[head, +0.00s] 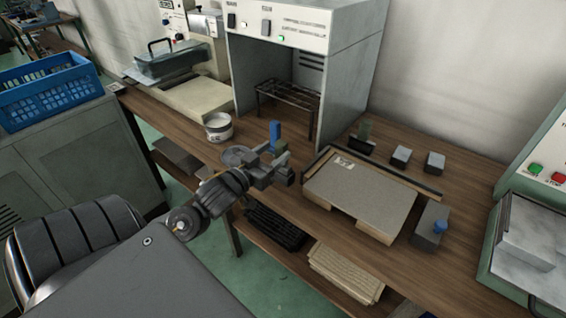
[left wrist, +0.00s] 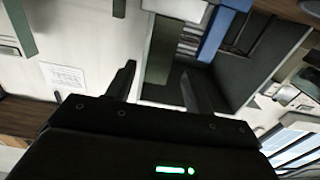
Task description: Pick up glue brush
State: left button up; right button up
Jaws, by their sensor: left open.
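My left gripper (head: 283,166) is open over the front of the bench, left of the panel board. A blue upright piece (head: 275,131) stands just behind it; it may be the glue brush's handle, but I cannot tell for sure. In the left wrist view a blue bar (left wrist: 218,30) shows to the right, and a green bar (left wrist: 160,48) shows in line with the gap between the open fingers (left wrist: 157,88). Nothing is clearly held. A white pot (head: 218,127) and a grey round dish (head: 234,157) lie left of the gripper. My right gripper is not in view.
The panel board (head: 360,195) lies right of the gripper. A hooded cabinet (head: 350,75) with a wire rack (head: 288,97) stands behind.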

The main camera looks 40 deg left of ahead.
aim_at(279, 149)
pick_arm(q)
jog(key=shift+w+d+r+p, duration=0.1)
jog(key=shift+w+p, duration=0.1)
jog(key=shift+w, duration=1)
jog(key=shift+w+r+p, duration=0.1)
jog(key=shift+w+p, duration=0.05)
jog(key=shift+w, duration=1)
jog(key=shift+w+f, duration=0.1)
jog(key=shift+w, duration=0.25)
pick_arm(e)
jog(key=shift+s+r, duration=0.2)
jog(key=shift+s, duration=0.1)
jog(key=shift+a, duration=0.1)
pick_arm(q)
jog(key=shift+c, duration=1)
jog(key=c, duration=0.9)
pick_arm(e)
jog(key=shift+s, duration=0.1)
